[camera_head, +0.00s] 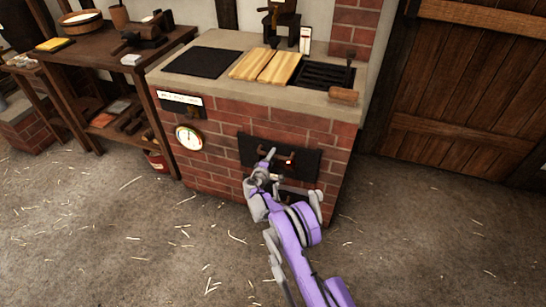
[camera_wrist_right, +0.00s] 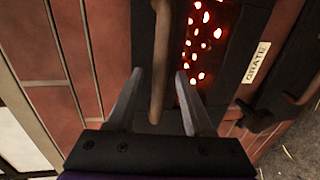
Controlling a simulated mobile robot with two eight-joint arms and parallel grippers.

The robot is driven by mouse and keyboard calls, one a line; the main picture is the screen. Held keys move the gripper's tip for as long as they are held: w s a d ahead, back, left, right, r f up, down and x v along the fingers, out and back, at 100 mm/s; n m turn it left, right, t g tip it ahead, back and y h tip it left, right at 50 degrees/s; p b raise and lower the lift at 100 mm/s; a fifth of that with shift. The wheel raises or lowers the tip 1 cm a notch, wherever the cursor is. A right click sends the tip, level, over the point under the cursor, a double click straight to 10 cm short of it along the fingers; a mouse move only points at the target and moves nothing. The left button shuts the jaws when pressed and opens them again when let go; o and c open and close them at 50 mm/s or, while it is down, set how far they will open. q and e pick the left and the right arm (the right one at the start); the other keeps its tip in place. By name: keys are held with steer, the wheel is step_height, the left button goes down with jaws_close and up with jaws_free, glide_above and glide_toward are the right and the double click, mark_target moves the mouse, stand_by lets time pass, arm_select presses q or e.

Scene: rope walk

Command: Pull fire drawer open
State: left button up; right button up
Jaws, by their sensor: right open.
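The fire drawer's black front (camera_head: 308,163) is set in the brick face of the hearth, flush as far as I can tell. It has a copper-brown bar handle (camera_head: 282,156). My right gripper (camera_head: 266,163) is at this handle, at the end of the purple arm. In the right wrist view, the handle (camera_wrist_right: 160,55) runs between the two fingertips of the open gripper (camera_wrist_right: 158,80), with a gap to the right finger; contact on the left is unclear. Red embers (camera_wrist_right: 198,42) glow through the front beside the handle. My left gripper is out of view.
A label reading GRATE (camera_wrist_right: 257,62) sits beside the embers, with a dark handle-like part (camera_wrist_right: 262,118) nearby. The brick hearth (camera_head: 225,165) carries wooden boards (camera_head: 265,66) on top. A workbench (camera_head: 110,50) stands left. Straw-strewn floor (camera_head: 120,230) in front is free.

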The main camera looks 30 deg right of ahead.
steer(key=shift+w+d+f, duration=0.15)
steer(key=shift+w+d, duration=0.3)
steer(key=shift+d, duration=0.05)
jaws_close()
stand_by(1.2)
